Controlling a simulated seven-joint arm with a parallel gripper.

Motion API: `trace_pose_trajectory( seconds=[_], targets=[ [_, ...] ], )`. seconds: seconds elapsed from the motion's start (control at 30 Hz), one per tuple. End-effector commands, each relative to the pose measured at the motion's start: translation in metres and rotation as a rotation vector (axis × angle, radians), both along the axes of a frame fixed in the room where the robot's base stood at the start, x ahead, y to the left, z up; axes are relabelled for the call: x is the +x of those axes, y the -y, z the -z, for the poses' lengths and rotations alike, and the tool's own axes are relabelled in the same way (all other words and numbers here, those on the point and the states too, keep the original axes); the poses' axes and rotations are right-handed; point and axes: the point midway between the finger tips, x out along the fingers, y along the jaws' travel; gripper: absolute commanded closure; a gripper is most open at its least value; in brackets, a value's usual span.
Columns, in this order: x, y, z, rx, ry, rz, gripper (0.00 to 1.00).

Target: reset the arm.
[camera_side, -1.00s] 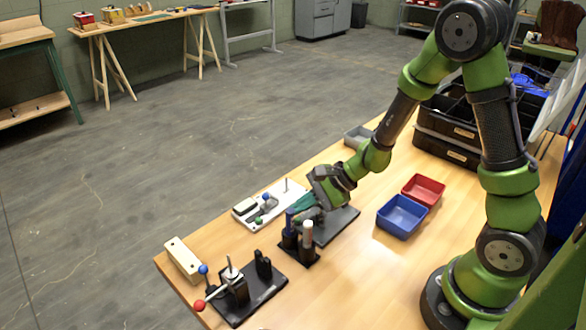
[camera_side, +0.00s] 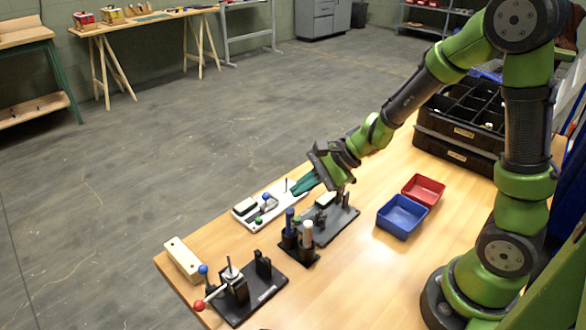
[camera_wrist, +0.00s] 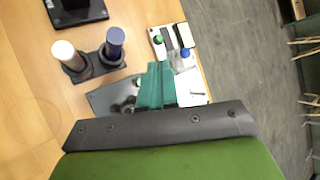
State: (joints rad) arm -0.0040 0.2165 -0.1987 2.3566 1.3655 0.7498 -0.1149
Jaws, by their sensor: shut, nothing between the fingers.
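My gripper (camera_side: 304,185) has teal fingers and hangs above the table, over the far side of the dark plate fixture (camera_side: 335,224). The fingers are shut with nothing between them. In the wrist view my gripper (camera_wrist: 155,84) shows its teal fingers close together, covering part of the dark plate (camera_wrist: 107,98). The fingers appear raised clear of the fixtures. My arm reaches in from the right, bent at the elbow.
A holder (camera_side: 300,254) with a blue and a white cylinder stands close by. A white plate (camera_side: 262,212) with small parts lies beyond. A toggle clamp fixture (camera_side: 248,292), cream block (camera_side: 183,259), blue bin (camera_side: 402,216) and red bin (camera_side: 423,190) stand around. Black crates (camera_side: 462,130) sit behind.

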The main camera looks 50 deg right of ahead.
Motion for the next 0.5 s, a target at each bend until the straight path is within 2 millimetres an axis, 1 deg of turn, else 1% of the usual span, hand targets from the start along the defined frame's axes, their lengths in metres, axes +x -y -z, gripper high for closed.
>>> trace_pose_trajectory(
  seconds=[0.07,0.17,0.27,0.33,0.43,0.5],
  targets=[
    [-0.008,-0.003,0.004,-0.018,-0.017,-0.050,1.00],
    [-0.026,-0.012,-0.003,-0.068,-0.009,-0.176,1.00],
    [-0.049,-0.021,-0.025,-0.158,0.041,-0.354,1.00],
    [-0.068,-0.024,-0.042,-0.252,0.090,-0.485,1.00],
    [-0.094,-0.020,-0.066,-0.421,0.169,-0.659,1.00],
    [-0.110,-0.014,-0.081,-0.549,0.220,-0.755,1.00]
  ],
)
